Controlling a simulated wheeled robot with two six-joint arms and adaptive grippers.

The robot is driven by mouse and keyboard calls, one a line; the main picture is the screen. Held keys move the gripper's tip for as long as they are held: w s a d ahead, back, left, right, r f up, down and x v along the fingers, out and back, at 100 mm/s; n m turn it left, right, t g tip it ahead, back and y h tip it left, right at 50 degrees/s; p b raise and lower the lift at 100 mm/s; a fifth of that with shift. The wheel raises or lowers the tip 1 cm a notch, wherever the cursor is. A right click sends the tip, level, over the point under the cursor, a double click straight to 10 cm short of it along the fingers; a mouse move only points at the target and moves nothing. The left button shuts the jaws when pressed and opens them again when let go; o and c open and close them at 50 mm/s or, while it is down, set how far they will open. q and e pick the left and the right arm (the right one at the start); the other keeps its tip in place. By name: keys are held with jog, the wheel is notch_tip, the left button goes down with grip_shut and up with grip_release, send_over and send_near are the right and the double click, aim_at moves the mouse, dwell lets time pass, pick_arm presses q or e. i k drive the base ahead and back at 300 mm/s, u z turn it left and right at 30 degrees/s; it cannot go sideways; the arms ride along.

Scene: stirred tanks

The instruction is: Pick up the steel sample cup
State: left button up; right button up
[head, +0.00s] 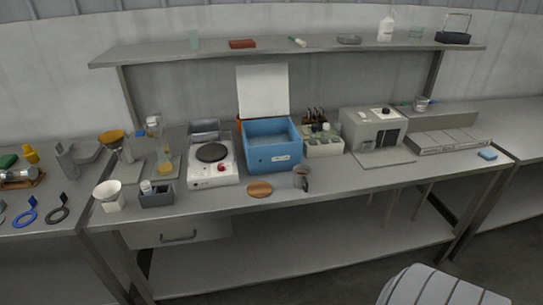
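A grey metallic cup (300,179) with a dark handle on its right side stands upright near the front edge of the bench, just in front of the blue box. It looks like the steel sample cup, though it is small in the head view. Its inside cannot be made out. Neither of my grippers is in view.
A round wooden disc (259,189) lies left of the cup. Behind are an open blue box (273,156), a white hotplate (213,172) and a grey machine (375,127). The bench top right of the cup is clear. A ribbed white object (438,288) stands in front, lower right.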

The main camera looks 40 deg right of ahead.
aim_at(301, 172)
jog(key=i, duration=0.9)
jog(key=z, duration=0.2)
